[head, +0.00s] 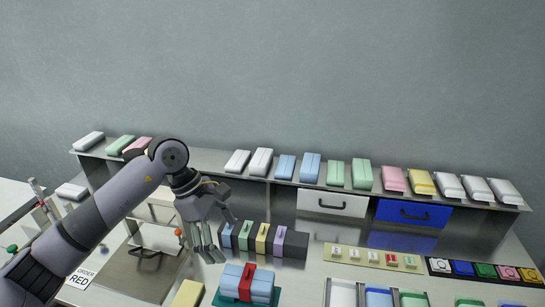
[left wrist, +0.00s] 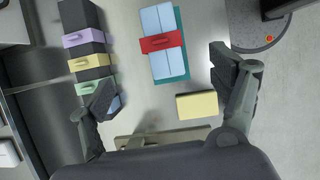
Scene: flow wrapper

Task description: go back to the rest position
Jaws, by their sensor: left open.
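My left gripper (head: 208,248) reaches over the bench from the left with its fingers pointing down. In the left wrist view the two fingers (left wrist: 165,88) stand wide apart, with nothing held between them. Below and beyond them, light blue packs under a red band (left wrist: 161,43) lie on a green mat (left wrist: 184,70); the head view shows this bundle (head: 262,283) right of the gripper. A pale yellow block (left wrist: 197,106) lies near one finger; it also shows in the head view (head: 188,293). My right gripper is not in view.
A dark row of coloured handled pieces (head: 264,239) stands just right of the gripper. Behind it runs a metal shelf (head: 330,186) with several packs, plus a white drawer (head: 332,204) and a blue drawer (head: 412,213).

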